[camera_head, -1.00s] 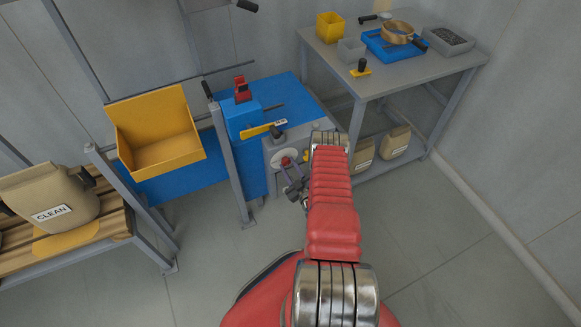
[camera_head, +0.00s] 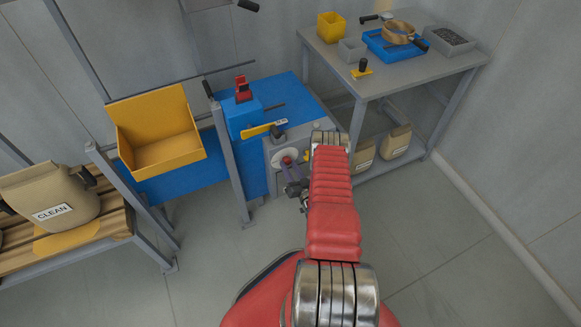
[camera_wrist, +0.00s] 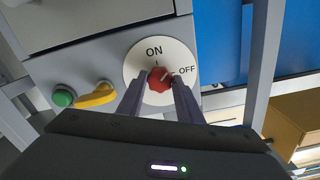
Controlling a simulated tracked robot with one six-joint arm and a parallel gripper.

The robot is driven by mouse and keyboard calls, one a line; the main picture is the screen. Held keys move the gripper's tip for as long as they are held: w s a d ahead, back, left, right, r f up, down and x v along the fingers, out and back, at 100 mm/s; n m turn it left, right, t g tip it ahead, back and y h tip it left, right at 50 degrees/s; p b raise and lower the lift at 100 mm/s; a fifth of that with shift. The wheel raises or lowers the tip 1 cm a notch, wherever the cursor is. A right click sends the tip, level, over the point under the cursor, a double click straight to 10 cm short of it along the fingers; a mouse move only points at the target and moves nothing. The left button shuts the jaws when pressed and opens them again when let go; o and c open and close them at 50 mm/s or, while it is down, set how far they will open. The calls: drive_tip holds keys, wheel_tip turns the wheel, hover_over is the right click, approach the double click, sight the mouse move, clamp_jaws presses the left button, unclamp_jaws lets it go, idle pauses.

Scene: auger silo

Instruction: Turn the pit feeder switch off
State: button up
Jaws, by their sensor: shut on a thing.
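The pit feeder switch is a red knob (camera_wrist: 159,79) on a round white dial (camera_wrist: 136,67) marked ON at the top and OFF at the right in the wrist view. A pale mark on the knob seems to lean up and right, between ON and OFF; its exact setting is hard to read. In the head view the red knob (camera_head: 287,160) shows on the front of a grey box. My gripper (camera_wrist: 158,88) is shut on the knob, one finger on each side. In the head view my gripper (camera_head: 296,186) is partly hidden by my arm.
A green button (camera_wrist: 63,97) and a yellow handle (camera_wrist: 97,95) sit left of the dial. A yellow lever (camera_head: 262,129) lies above the box. A grey post (camera_head: 231,165) stands to the left. A grey table (camera_head: 390,75) stands behind right. The right floor is clear.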

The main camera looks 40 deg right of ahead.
drive_tip(key=m, duration=0.4)
drive_tip(key=shift+d+r+m, duration=0.1)
drive_tip(key=shift+m, duration=0.2)
drive_tip(key=shift+d+m, duration=0.15)
drive_tip(key=shift+m, duration=1.85)
drive_tip(key=o, duration=1)
drive_tip(key=shift+o, duration=0.2)
drive_tip(key=shift+a, duration=0.2)
drive_tip(key=v, duration=1.3)
drive_tip(key=shift+s, duration=0.4)
drive_tip(key=shift+a, duration=0.1)
